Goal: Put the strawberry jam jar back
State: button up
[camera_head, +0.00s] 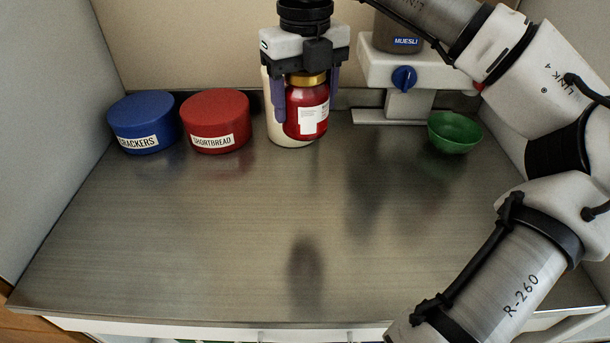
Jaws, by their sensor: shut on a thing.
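The strawberry jam jar (307,112) is red with a gold lid and a white label. My gripper (306,97) points down from above and is shut on the jar, with one finger on each side of it. The jar is upright and seems to be held above the counter, in front of a cream-coloured container (293,141). My gripper and the jar hide most of that container.
A blue crackers tin (143,122) and a red shortbread tin (215,121) stand at the back left. A muesli dispenser (404,77) and a green bowl (455,131) stand at the back right. The metal counter (230,235) is clear in the middle and front.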

notch_tip(320, 180, down, 18)
jog(key=p, duration=0.2)
jog(key=shift+f+p, duration=0.15)
jog(key=shift+p, duration=0.25)
jog(key=shift+f, duration=0.15)
jog(key=o, duration=1.4)
jog(key=shift+s, duration=0.1)
